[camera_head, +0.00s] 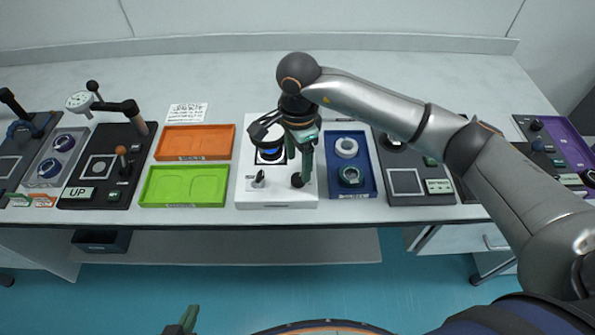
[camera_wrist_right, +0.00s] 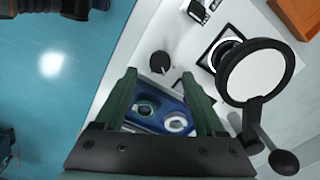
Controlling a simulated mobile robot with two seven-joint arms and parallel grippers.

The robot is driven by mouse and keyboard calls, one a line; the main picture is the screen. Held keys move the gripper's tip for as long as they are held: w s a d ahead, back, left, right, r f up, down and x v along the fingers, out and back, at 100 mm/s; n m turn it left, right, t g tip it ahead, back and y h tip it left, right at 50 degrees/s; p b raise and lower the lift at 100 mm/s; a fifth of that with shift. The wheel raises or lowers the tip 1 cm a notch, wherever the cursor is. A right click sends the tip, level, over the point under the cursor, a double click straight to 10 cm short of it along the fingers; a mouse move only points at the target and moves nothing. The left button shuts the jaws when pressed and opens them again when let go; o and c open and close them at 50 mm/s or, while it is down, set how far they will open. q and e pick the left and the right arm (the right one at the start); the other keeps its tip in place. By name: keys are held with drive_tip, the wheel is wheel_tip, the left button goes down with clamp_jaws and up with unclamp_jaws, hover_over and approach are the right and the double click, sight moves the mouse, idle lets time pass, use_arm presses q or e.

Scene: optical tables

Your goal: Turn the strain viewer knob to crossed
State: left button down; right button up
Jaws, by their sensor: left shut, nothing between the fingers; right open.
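The strain viewer is a white box (camera_head: 278,203) in the middle of the bench. A black round knob (camera_head: 298,181) sits at its front right; in the right wrist view the knob (camera_wrist_right: 160,63) lies just beyond and between the fingertips. I cannot read its setting. A round window in a black ring (camera_wrist_right: 255,75) with a ball-ended lever stands beside it. My right gripper (camera_head: 306,160) is open and points down above the knob, its green fingers apart on either side. My left gripper (camera_head: 184,321) is shut and empty, low at the bottom edge, away from the bench.
A small switch (camera_head: 258,178) is left of the knob. A blue tray (camera_head: 350,191) with ring parts is to the right; orange (camera_head: 195,141) and green (camera_head: 184,186) trays are to the left. Dark panels with levers and buttons stand farther out.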

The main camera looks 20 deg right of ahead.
sight(298, 178)
wheel_tip(298, 178, down, 5)
drive_tip(key=shift+f, duration=0.1)
idle(0.3)
clamp_jaws()
idle(0.5)
